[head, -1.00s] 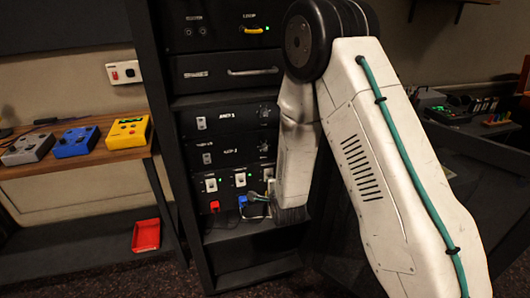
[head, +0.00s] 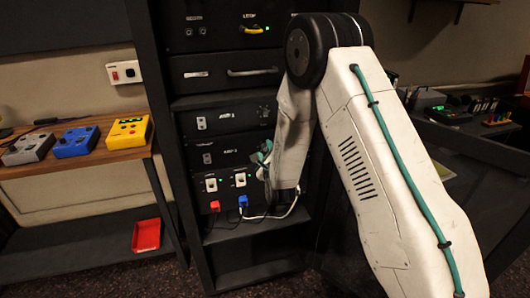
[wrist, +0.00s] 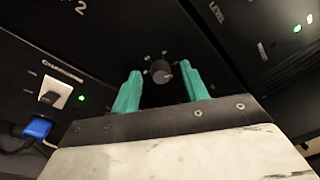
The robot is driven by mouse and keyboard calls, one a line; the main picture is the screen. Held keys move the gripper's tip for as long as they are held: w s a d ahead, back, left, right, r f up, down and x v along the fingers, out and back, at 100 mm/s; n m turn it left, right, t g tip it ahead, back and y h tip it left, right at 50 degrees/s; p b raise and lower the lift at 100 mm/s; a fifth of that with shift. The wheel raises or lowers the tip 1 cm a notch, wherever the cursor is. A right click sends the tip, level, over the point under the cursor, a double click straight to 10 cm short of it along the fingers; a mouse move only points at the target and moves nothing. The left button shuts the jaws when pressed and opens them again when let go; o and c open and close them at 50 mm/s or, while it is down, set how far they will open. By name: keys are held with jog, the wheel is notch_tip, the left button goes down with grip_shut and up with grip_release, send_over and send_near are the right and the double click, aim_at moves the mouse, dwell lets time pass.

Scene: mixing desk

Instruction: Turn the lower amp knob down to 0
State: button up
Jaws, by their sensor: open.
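The lower amp is the black panel (head: 212,158) below the upper amp in the rack. Its dark round knob (wrist: 161,70) shows in the wrist view, with small pale marks around it. My gripper (wrist: 162,74) is open, one teal finger on each side of the knob, with a visible gap on both sides. I cannot tell how deep the fingers reach around it. In the head view my gripper (head: 264,152) is at the right side of the lower amp and hides the knob. The knob's exact setting is too small to read.
Below is a panel with white switches (head: 211,185), green lights, a red plug (head: 215,206) and a blue plug (head: 243,201). A white cable (head: 280,213) loops near my wrist. The upper amp (head: 225,118) is just above. A wooden shelf with pedals (head: 75,142) stands left.

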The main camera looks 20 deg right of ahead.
jog(key=shift+w, duration=0.1)
grip_shut()
jog(key=shift+n, duration=0.3)
